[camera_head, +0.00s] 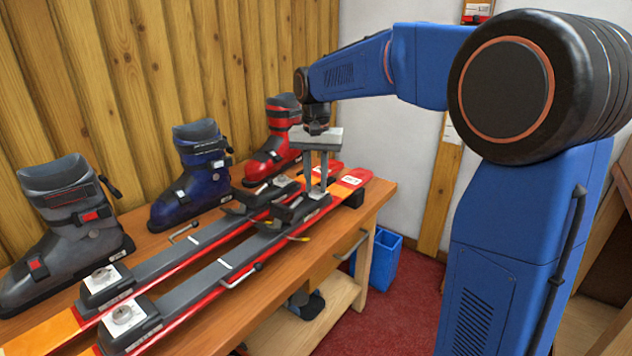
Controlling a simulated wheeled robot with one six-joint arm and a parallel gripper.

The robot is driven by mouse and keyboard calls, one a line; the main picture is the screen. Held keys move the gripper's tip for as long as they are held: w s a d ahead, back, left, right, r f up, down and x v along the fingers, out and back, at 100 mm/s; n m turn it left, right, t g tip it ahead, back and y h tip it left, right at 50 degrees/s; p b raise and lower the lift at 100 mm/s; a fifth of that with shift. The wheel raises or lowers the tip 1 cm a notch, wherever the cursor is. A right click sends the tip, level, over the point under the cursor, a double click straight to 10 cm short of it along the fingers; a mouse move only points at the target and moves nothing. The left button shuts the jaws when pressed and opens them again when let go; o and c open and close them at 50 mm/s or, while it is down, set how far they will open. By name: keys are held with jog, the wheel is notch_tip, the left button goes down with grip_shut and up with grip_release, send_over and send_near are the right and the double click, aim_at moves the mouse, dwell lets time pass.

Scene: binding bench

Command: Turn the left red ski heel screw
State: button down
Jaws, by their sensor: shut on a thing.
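Two red-and-orange skis lie side by side on the wooden bench, the nearer one (208,284) and the farther one (165,262). Each has a dark binding piece at its far end, the nearer ski's piece (296,209) and the farther ski's piece (268,190). My gripper (317,190) points straight down at the far end of the nearer ski's binding piece. Its two grey fingers are shut on a small part there, which looks like the heel screw. The screw itself is hidden between the fingertips.
Grey (70,240), blue (190,180) and red (275,150) boots stand along the plank wall behind the skis. A blue bin (380,258) stands on the red floor beside the bench (345,232).

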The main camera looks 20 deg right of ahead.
aim_at(316, 187)
jog(key=n, duration=0.5)
jog(key=shift+n, duration=2.5)
jog(key=c, duration=1.5)
grip_release()
notch_tip(316, 187, up, 18)
jog(key=shift+f, duration=0.25)
